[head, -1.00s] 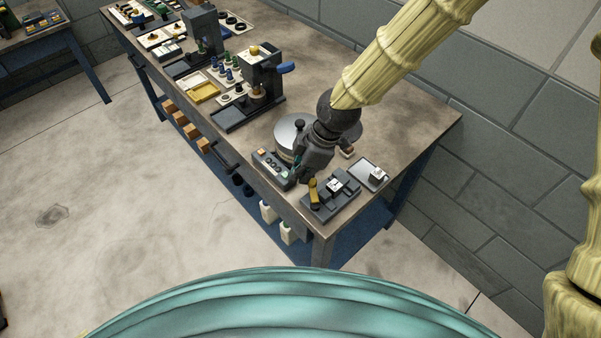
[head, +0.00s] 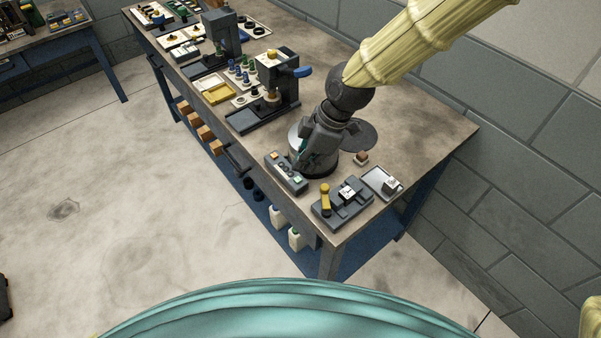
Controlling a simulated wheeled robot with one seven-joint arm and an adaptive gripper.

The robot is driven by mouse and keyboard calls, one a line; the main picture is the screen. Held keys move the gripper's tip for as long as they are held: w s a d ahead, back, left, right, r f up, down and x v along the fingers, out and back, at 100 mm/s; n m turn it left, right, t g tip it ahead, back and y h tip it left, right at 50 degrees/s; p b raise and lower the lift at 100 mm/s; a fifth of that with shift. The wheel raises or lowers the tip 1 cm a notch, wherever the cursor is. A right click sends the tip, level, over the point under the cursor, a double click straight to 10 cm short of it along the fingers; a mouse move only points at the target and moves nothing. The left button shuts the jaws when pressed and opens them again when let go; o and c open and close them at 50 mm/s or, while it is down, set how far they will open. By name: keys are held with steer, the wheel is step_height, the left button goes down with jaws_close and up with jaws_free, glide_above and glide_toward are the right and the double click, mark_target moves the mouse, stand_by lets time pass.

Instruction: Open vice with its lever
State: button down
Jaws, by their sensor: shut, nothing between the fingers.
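The vice (head: 357,209) is a low dark grey block near the front right corner of the bench. Its yellow lever (head: 325,199) stands at its left end. A small pale piece (head: 347,192) sits at the middle of the vice, between the jaws as far as I can tell. My gripper (head: 302,168) is shut and empty, pointing down, left of and behind the lever and apart from it. It hangs above or just behind a control box, and its fingertips are small and dark here.
A grey control box (head: 285,176) with buttons lies left of the vice. A tray (head: 373,178) with a small block is to its right. A round machine (head: 293,138) stands behind my gripper, partly hidden. A press (head: 277,80) with a blue handle stands farther back.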

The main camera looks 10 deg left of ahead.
steer(key=shift+b+v, duration=0.3)
steer(key=shift+v, duration=1.45)
steer(key=shift+d, duration=0.15)
steer(key=shift+s, duration=0.1)
